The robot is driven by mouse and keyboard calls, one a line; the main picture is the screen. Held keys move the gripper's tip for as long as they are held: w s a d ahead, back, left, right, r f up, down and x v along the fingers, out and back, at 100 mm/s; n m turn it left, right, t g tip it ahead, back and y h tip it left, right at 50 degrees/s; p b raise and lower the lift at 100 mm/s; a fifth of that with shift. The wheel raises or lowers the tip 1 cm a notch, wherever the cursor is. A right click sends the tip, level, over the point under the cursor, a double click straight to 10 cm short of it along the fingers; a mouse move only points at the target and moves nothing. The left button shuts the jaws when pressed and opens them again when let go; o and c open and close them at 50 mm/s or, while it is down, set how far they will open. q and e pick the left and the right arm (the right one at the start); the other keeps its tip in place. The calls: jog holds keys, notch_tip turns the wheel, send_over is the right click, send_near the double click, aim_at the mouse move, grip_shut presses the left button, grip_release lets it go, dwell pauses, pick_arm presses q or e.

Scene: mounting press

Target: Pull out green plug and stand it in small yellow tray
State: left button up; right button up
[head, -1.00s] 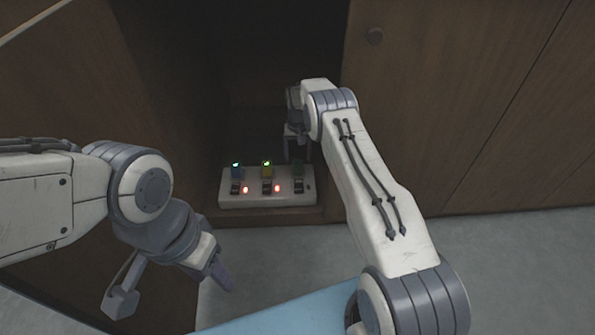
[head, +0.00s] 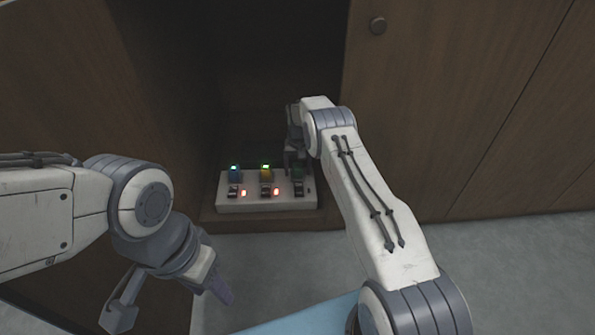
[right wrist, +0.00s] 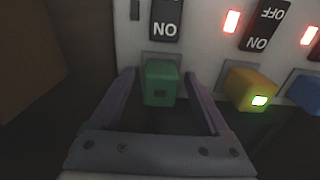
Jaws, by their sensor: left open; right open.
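The green plug (head: 297,172) sits in the rightmost socket of a white power strip (head: 250,205) inside the dark cabinet opening. It also shows in the right wrist view (right wrist: 160,83), between the two fingers of my right gripper (right wrist: 160,74). The fingers are open, with a gap on each side of the plug. In the head view my right gripper (head: 293,158) is over the plug and partly hides it. My left gripper (head: 221,288) is open and empty, low in front of the cabinet. I see no small yellow tray.
A yellow plug (head: 266,173) and a blue plug (head: 235,174) sit left of the green one, with lit indicators. Rocker switches run along the strip's front. Cabinet walls stand on both sides. A blue surface (head: 295,316) lies at the bottom.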

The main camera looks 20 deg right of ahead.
aim_at(298, 165)
dwell(0.6)
grip_shut()
jog(key=shift+r, duration=0.1)
jog(key=shift+r+p, duration=2.25)
jog(key=shift+r, duration=0.7)
jog(key=shift+r+p, duration=1.5)
jog(key=shift+r, duration=0.5)
